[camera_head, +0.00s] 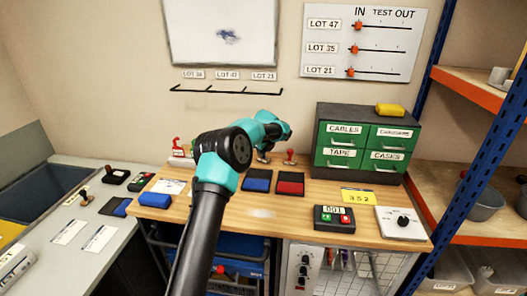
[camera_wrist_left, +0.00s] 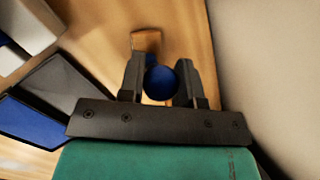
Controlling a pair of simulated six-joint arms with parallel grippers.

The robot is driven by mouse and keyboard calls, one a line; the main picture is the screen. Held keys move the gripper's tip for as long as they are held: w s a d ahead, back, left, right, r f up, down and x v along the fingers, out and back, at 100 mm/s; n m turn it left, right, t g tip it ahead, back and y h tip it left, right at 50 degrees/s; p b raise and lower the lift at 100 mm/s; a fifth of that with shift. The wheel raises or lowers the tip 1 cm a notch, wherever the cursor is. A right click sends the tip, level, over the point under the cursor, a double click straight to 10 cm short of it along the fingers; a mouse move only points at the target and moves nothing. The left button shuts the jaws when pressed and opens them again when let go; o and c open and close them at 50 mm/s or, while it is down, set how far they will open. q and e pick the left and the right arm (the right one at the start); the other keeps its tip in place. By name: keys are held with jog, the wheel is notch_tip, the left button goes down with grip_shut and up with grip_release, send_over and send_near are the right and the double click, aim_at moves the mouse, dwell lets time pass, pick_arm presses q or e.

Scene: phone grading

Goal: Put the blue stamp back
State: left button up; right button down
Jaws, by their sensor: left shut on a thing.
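My left gripper (camera_head: 264,155) is over the back of the wooden bench, mostly hidden behind my own arm in the head view. In the left wrist view its fingers (camera_wrist_left: 161,85) are shut around the round blue knob of the blue stamp (camera_wrist_left: 161,83). An orange-brown wooden piece (camera_wrist_left: 146,41) shows just beyond the fingertips; I cannot tell whether it belongs to the stamp. The red stamp (camera_head: 290,157) stands upright just right of the gripper. The stamp's base and any contact with the bench are hidden. My right gripper is not in view.
A blue ink pad (camera_head: 257,181) and a red ink pad (camera_head: 290,183) lie open in front of the gripper. A green drawer cabinet (camera_head: 367,143) stands to the right. A keypad box (camera_head: 334,218) and yellow 352 card (camera_head: 358,196) lie near the front right.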

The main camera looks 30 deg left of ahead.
pick_arm(q)
jog(key=shift+f, duration=0.15)
jog(key=o, duration=0.8)
jog(key=v, duration=1.2)
jog(key=shift+w, duration=0.1)
